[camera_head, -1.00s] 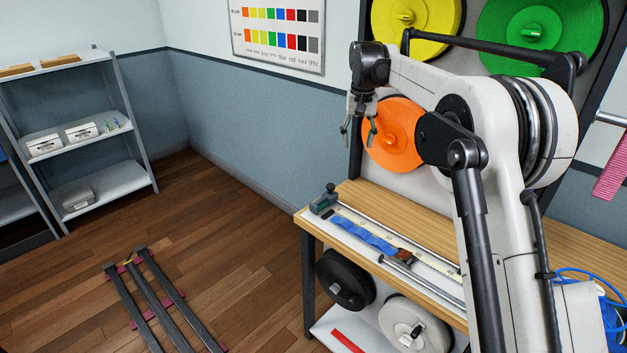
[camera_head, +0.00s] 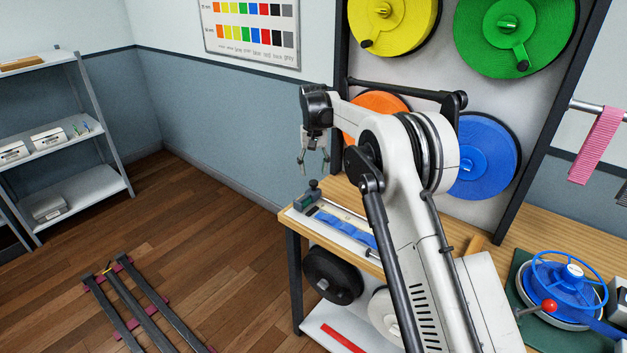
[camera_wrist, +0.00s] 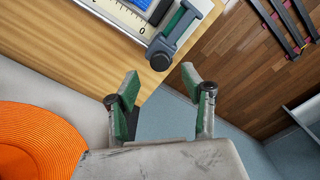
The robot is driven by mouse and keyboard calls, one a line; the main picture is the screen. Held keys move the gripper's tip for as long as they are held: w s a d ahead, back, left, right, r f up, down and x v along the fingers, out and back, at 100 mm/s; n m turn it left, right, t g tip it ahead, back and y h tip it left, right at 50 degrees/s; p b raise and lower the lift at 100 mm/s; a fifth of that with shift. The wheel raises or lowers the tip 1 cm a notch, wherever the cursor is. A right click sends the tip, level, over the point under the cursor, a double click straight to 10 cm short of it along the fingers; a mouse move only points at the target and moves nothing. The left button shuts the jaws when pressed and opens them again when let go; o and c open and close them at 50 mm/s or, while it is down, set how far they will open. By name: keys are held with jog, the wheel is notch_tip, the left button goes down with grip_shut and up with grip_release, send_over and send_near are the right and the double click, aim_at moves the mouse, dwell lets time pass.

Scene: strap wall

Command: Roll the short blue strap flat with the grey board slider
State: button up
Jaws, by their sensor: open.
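The short blue strap (camera_head: 345,228) lies on the white measuring board (camera_head: 296,212) on the bench, looking wavy. Its right part is hidden behind my arm; a bit of blue shows at the top edge of the wrist view (camera_wrist: 141,3). A grey and green slider (camera_head: 304,202) with a round dark knob sits at the board's left end, left of the strap. It also shows in the wrist view (camera_wrist: 180,30), near the ruler's zero. My gripper (camera_head: 314,163) is open and empty, pointing down above the slider and apart from it; its green-padded fingers show in the wrist view (camera_wrist: 160,80).
Yellow (camera_head: 390,15), green (camera_head: 512,35), orange (camera_head: 377,104) and blue (camera_head: 484,155) strap reels hang on the wall panel behind the bench. A blue-wheeled winder (camera_head: 565,285) stands at the right. The floor (camera_head: 210,235) left of the bench is clear apart from a low rack (camera_head: 135,305).

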aim_at(314, 181)
jog(key=shift+f, duration=2.45)
grip_shut()
